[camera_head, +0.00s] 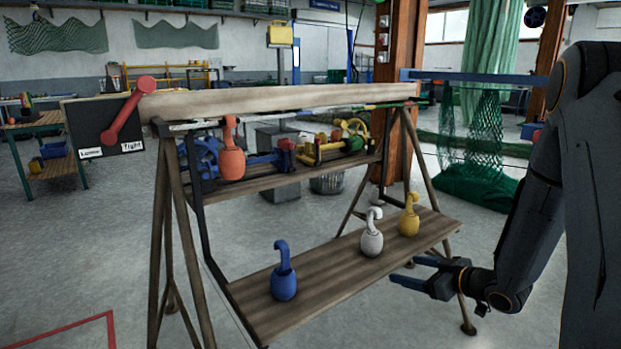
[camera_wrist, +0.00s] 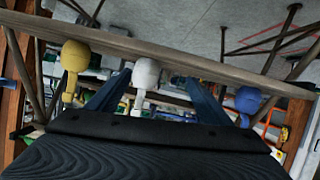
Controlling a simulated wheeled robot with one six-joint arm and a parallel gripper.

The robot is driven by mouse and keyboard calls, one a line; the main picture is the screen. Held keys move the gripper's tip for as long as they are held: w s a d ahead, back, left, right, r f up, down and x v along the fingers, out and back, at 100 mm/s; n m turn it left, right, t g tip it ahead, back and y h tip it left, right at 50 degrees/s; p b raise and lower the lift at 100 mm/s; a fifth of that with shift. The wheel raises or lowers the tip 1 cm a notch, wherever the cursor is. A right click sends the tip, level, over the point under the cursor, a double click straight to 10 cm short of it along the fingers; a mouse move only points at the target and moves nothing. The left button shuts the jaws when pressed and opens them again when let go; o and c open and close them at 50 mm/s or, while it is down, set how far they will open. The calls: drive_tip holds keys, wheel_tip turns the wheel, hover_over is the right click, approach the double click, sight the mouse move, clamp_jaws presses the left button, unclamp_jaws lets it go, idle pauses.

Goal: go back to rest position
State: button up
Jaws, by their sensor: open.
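My gripper (camera_head: 402,271) is open and empty at the right of the stand, beside the front edge of its lower shelf (camera_head: 325,280). In the wrist view its two blue fingers (camera_wrist: 154,82) are apart, with the white hooked float (camera_wrist: 146,74) appearing between them but beyond, not held. On the lower shelf stand a blue hooked float (camera_head: 284,272), the white one (camera_head: 372,238) and a yellow one (camera_head: 409,220). A red hooked float (camera_head: 231,162) hangs at the upper left of the stand.
A red lever (camera_head: 128,112) on a dark panel (camera_head: 85,140) with a "Tight" label slants down-left at the beam's (camera_head: 280,100) left end. Blue and yellow tools fill the upper shelf (camera_head: 270,180). A green net (camera_head: 480,185) hangs behind. The floor in front is clear.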

drive_tip(key=s+a+r+m+g+h, duration=0.3)
drive_tip(key=s+a+r+g+h, duration=0.15)
drive_tip(key=r+h, duration=0.35)
drive_tip(key=s+a+r+m+g, duration=0.15)
drive_tip(key=s+a, duration=0.25)
drive_tip(key=s, duration=0.6)
drive_tip(key=s+a+r+g+y, duration=0.1)
drive_tip(key=s+a+r+g, duration=0.25)
drive_tip(key=s, duration=0.65)
drive_tip(key=s+a+r+m+g, duration=0.15)
drive_tip(key=s+a, duration=0.35)
drive_tip(key=s, duration=0.5)
drive_tip(key=d+r+m+p, duration=0.2)
drive_tip(key=d+r+p, duration=0.5)
drive_tip(key=p, duration=0.8)
drive_tip(key=shift+w+d+r, duration=0.25)
drive_tip(key=shift+d+r, duration=0.15)
drive_tip(key=shift+d, duration=0.3)
